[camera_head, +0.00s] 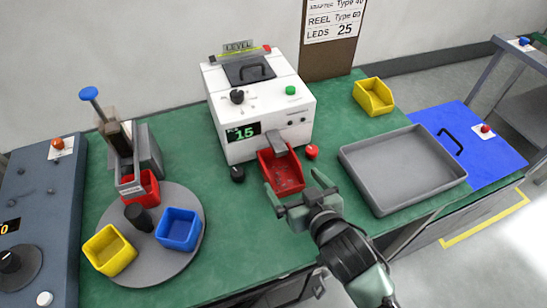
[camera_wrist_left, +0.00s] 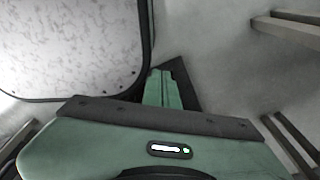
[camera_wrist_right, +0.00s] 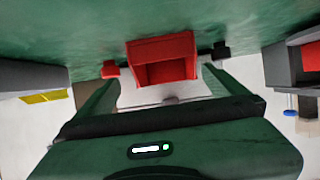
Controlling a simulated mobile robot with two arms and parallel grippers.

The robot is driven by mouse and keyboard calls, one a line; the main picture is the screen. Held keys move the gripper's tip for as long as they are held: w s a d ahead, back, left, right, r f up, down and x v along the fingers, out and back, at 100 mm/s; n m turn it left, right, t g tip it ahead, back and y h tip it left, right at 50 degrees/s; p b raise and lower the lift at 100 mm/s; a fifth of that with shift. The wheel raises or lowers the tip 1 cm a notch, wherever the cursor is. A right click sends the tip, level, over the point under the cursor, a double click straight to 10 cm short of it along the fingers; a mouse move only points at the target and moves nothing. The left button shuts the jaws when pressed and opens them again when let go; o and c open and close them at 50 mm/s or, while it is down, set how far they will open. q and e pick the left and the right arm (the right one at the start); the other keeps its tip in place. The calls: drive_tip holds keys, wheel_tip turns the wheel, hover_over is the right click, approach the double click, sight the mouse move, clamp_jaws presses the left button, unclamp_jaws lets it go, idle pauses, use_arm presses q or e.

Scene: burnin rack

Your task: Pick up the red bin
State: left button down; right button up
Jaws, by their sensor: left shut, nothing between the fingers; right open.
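A red bin (camera_head: 284,176) sits on the green table in front of the white machine, below its chute. My right gripper (camera_head: 297,187) is open at the bin's near side, its fingers spread to about the bin's width and pointing at it. In the right wrist view the red bin (camera_wrist_right: 162,60) shows between and beyond the fingertips, with nothing held. Another red bin (camera_head: 148,188) stands on the grey round turntable, partly hidden by a press. My left gripper (camera_wrist_left: 160,75) is shut and empty in the left wrist view; it is not in the head view.
The white machine (camera_head: 262,105) has a black knob (camera_head: 238,173) and a red knob (camera_head: 312,151) flanking the bin. The turntable (camera_head: 160,270) also bears yellow and blue bins. A grey tray (camera_head: 400,205) lies right, with a yellow bin (camera_head: 373,97) behind it.

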sight(274, 162)
drive_tip(key=shift+w+a, duration=0.25)
drive_tip(key=shift+w, duration=0.1)
drive_tip(key=shift+x, duration=1.2)
drive_tip(key=x, duration=0.3)
drive_tip(key=p+x, duration=0.1)
drive_tip(key=shift+s+a+f, duration=0.15)
drive_tip(key=shift+a+f, duration=0.15)
drive_tip(key=shift+f, duration=0.1)
drive_tip(key=shift+w+f, duration=0.15)
drive_tip(key=shift+w, duration=0.05)
drive_tip(key=c, duration=1.4)
use_arm(q)
drive_tip(key=shift+s+d+r, duration=0.1)
drive_tip(key=shift+s+r, duration=0.25)
drive_tip(key=shift+r, duration=0.15)
use_arm(e)
drive_tip(key=shift+c, duration=0.2)
use_arm(q)
drive_tip(key=shift+r, duration=0.1)
